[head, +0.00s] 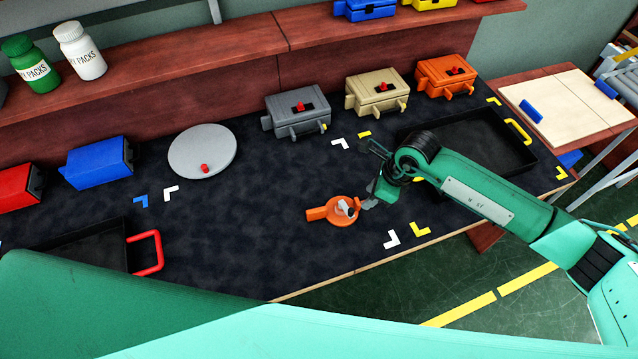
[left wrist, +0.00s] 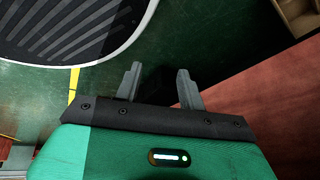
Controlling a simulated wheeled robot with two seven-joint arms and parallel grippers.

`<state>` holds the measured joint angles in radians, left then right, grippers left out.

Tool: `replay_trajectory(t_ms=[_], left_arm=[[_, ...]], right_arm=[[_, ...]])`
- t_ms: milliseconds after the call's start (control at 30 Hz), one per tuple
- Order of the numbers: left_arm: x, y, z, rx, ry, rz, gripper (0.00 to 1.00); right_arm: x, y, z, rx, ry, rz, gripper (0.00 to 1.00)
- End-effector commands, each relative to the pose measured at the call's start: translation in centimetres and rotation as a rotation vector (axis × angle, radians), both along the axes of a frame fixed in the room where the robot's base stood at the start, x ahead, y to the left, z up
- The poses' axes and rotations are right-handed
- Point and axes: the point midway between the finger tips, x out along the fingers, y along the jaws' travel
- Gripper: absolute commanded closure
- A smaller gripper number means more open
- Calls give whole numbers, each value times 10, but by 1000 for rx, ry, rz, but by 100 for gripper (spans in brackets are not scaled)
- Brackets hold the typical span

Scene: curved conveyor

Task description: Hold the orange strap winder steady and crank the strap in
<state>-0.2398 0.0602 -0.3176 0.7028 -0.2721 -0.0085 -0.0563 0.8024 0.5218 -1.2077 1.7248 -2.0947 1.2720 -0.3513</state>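The orange strap winder (head: 333,216) lies on the dark work mat in the head view. It has a stubby orange handle on its left and a round body with a small grey-white part on top, likely the crank. My right gripper (head: 368,203) is low over the mat just right of the winder, its fingertips close to the winder's right edge. I cannot tell whether they touch it or how far apart they are. My left gripper (left wrist: 158,85) shows in the left wrist view with its fingers apart and nothing between them, away from the winder.
A grey round disc with a red knob (head: 203,152) lies left on the mat (head: 270,215). Black trays with a red handle (head: 146,252) and a yellow handle (head: 518,131) sit at either side. Grey, tan and orange boxes (head: 446,76) line the back. Mat left of the winder is clear.

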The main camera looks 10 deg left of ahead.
Motion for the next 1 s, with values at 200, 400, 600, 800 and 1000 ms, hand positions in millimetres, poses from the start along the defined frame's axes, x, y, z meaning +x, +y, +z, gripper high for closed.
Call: replay_trajectory(t_ms=[200,400,600,800,1000], left_arm=[[85,-91,52,-53,-317,-370,60],[129,-183,116,-112,-618,-728,60],[137,-277,189,-179,-936,-1130,60],[104,-356,257,-255,-1262,-1586,60],[70,-385,307,-316,-1528,-2087,60]], right_arm=[[0,1,0,2,1,-1,64],[0,1,0,3,1,-1,64],[0,1,0,3,1,-1,64],[0,1,0,3,1,-1,64],[0,1,0,3,1,-1,64]])
